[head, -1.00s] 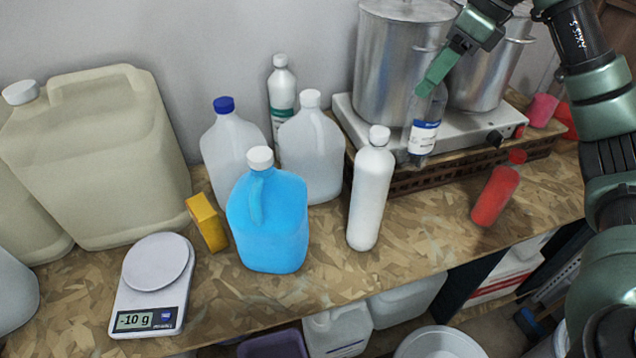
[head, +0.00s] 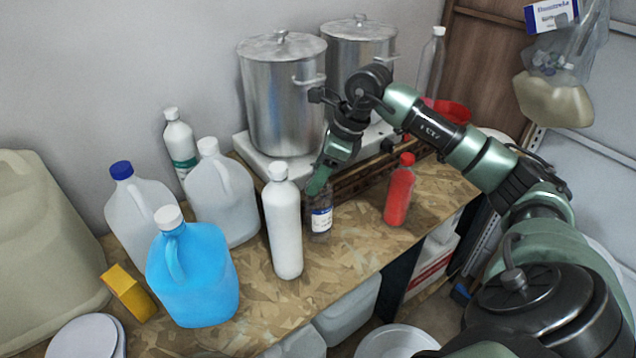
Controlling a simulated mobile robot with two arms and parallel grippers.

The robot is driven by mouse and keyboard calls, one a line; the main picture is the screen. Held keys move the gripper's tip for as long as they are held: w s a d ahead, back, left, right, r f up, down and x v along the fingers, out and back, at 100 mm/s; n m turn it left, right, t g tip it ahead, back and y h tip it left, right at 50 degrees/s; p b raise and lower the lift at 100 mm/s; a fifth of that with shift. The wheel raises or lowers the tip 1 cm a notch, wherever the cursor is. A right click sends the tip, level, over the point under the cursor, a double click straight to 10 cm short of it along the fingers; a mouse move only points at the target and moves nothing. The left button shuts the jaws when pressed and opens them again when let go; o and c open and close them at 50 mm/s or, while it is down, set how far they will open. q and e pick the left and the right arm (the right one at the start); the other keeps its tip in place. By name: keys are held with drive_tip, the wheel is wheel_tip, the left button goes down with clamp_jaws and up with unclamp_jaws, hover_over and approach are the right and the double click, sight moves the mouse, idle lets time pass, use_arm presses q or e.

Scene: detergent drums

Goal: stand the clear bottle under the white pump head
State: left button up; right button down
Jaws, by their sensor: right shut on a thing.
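The clear bottle (head: 320,222) with a white and blue label is in the head view, just right of a tall white bottle. My right gripper (head: 318,183) is shut on its upper part, and the green fingers hide the bottle's top. The bottle is about upright, low over the workbench; I cannot tell whether its base touches the wood. I cannot make out a white pump head in this view. My left gripper is not in view.
The tall white bottle (head: 282,222) stands close left of the held bottle. A red bottle (head: 400,190) stands to the right. Behind are steel pots (head: 283,95) on a hotplate. Blue (head: 200,275) and clear jugs crowd the left. Bare workbench (head: 345,255) lies in front.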

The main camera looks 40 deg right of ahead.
sight(319, 203)
drive_tip(key=shift+f+p, duration=0.4)
drive_tip(key=shift+f, duration=1.3)
drive_tip(key=shift+f, duration=0.15)
drive_tip(key=c, duration=0.6)
unclamp_jaws()
drive_tip(key=shift+r, duration=0.2)
